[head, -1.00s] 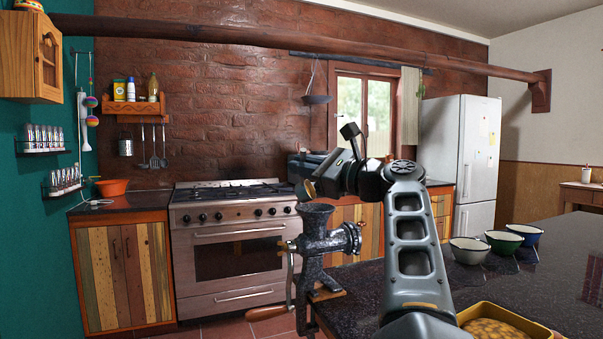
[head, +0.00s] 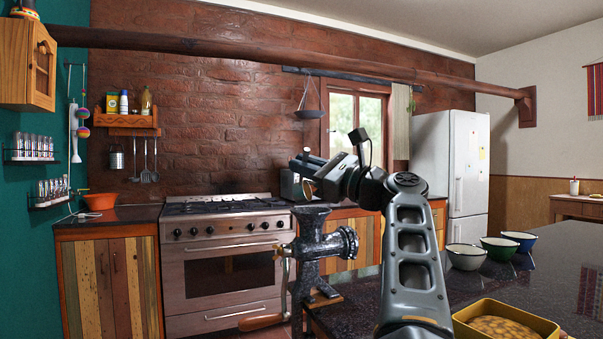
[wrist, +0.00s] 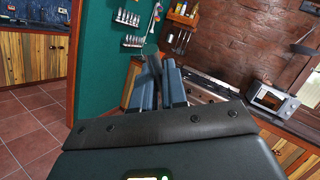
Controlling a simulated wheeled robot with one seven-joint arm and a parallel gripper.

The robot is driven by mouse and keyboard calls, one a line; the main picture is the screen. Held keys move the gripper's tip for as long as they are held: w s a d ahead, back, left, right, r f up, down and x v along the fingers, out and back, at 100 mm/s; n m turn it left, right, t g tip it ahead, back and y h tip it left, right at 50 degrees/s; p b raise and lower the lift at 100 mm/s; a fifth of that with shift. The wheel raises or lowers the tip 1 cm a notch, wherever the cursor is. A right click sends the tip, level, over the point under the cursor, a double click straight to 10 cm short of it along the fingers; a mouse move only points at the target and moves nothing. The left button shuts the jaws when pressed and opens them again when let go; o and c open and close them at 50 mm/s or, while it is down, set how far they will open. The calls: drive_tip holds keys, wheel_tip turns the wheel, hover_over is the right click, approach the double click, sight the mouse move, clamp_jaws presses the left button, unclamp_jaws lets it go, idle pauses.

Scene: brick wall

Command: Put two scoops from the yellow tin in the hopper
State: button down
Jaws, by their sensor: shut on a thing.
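The yellow tin (head: 545,326) stands on the dark counter at the lower right, with a brownish filling. The dark metal grinder (head: 322,252) is fixed at the counter's left edge, its hopper (head: 312,213) open at the top. My gripper (head: 304,165) points left above the hopper. It is shut on a small round tan-rimmed thing, seemingly the scoop (head: 308,188), just over the hopper's mouth. Its contents are not visible.
White (head: 466,257), green (head: 498,249) and blue (head: 519,241) bowls stand on the counter right of my arm. The grinder's crank handle (head: 262,321) sticks out at the lower left. A stove (head: 225,265) stands behind it. The counter beyond the tin is mostly clear.

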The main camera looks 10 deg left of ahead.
drive_tip(key=shift+d+f+y+b, duration=0.1)
drive_tip(key=shift+d+y+b, duration=0.15)
drive_tip(key=shift+b, duration=0.45)
drive_tip(key=shift+s+d+f+m+t+y+b, duration=0.15)
drive_tip(key=shift+d+m+t+y+b, duration=0.25)
drive_tip(key=shift+b, duration=0.55)
drive_tip(key=shift+s+d+f+m+t+y+b, duration=0.1)
drive_tip(key=shift+d+m+t+y+b, duration=0.1)
drive_tip(key=shift+d+t+y+b, duration=0.5)
drive_tip(key=shift+d+f+m+t+b, duration=0.1)
drive_tip(key=shift+m+t+b, duration=0.25)
drive_tip(key=shift+b, duration=0.95)
